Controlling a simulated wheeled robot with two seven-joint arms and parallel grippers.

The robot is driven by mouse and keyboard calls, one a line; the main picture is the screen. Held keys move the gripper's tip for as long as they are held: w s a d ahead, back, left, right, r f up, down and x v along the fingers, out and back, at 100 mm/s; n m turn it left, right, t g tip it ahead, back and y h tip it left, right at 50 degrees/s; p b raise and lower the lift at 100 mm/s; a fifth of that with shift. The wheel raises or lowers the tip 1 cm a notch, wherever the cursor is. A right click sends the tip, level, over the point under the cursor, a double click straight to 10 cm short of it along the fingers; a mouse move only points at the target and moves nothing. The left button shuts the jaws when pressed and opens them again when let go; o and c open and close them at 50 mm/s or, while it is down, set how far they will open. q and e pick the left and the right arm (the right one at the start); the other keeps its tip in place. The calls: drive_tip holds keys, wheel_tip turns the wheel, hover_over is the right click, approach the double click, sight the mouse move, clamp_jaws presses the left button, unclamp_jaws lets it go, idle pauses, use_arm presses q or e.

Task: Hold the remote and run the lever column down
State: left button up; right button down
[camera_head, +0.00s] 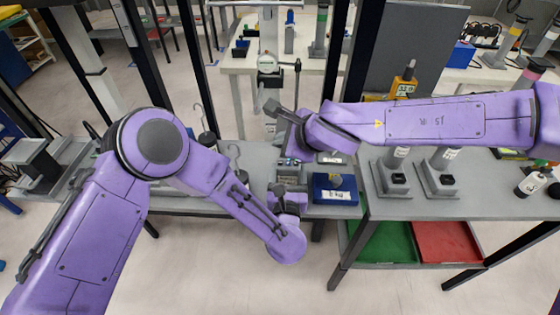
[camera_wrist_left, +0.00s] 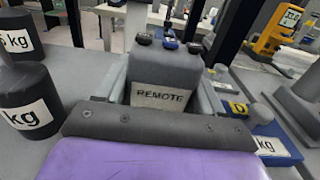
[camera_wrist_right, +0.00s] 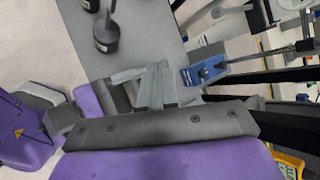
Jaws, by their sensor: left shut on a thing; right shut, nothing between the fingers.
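The remote (camera_wrist_left: 160,72) is a grey block with a REMOTE label and several small dark and blue buttons on top. My left gripper (camera_head: 289,190) is shut on it, and the remote stands upright between the fingers in the left wrist view. My right gripper (camera_head: 280,110) is shut and empty, above the back edge of the grey bench; its closed fingers (camera_wrist_right: 150,84) show in the right wrist view. Contact between right gripper and lever is not visible.
Black hooked weights (camera_head: 238,165) stand on the bench left of the grippers. A blue labelled block (camera_head: 335,190) sits close right of my left gripper. Grey posts (camera_head: 395,175) stand farther right. Green (camera_head: 382,243) and red (camera_head: 445,241) trays lie below. Dark uprights flank the stand.

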sight(280, 163)
drive_tip(key=shift+f, duration=1.75)
drive_tip(key=shift+f, duration=0.1)
idle(0.6)
drive_tip(key=shift+f, duration=0.3)
